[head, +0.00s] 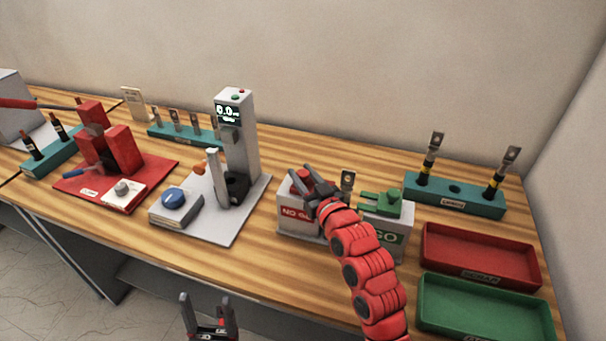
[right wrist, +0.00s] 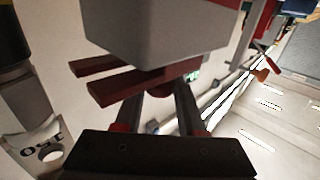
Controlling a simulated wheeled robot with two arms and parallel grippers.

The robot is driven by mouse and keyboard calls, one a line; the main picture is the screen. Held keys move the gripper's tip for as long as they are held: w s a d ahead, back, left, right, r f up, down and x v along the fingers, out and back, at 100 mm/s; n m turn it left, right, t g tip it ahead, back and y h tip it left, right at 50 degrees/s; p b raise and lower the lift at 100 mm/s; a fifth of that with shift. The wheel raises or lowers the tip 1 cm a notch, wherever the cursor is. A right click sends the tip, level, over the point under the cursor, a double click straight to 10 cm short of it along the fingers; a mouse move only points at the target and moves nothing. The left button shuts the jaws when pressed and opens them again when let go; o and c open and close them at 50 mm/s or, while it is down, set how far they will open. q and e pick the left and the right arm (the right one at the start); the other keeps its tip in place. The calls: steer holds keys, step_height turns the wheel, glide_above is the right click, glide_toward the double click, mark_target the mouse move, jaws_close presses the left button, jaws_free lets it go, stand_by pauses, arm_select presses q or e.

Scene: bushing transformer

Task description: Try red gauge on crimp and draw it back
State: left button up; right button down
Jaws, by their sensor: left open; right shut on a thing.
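The red gauge (head: 301,182) is at the grey NO-GO stand (head: 293,219). My right gripper (head: 316,191) is shut on it. In the right wrist view its two dark red prongs (right wrist: 118,84) point left, towards a lug (right wrist: 48,150) with a hole, and a visible gap lies between them. In the head view a lug (head: 347,181) stands upright between the red gauge and the green gauge (head: 380,202); its crimp is largely hidden by my right arm. My left gripper (head: 207,301) is open and empty, low in front of the table edge.
The green gauge is on the GO stand (head: 391,240). A red tray (head: 480,278) and a green tray (head: 485,334) lie at the right. A teal rack (head: 455,205) holds two lugged cables behind them. The grey tester (head: 237,140) and red press (head: 122,150) stand left.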

stand_by(0.3)
steer(key=b, duration=0.1)
steer(key=d, duration=0.1)
steer(key=b, duration=0.1)
steer(key=shift+s+d+f+b, duration=0.25)
steer(key=shift+d+b, duration=0.1)
steer(key=shift+d+r, duration=0.1)
steer(key=shift+r, duration=0.1)
steer(key=c, duration=0.5)
jaws_free()
steer(key=shift+s, duration=0.1)
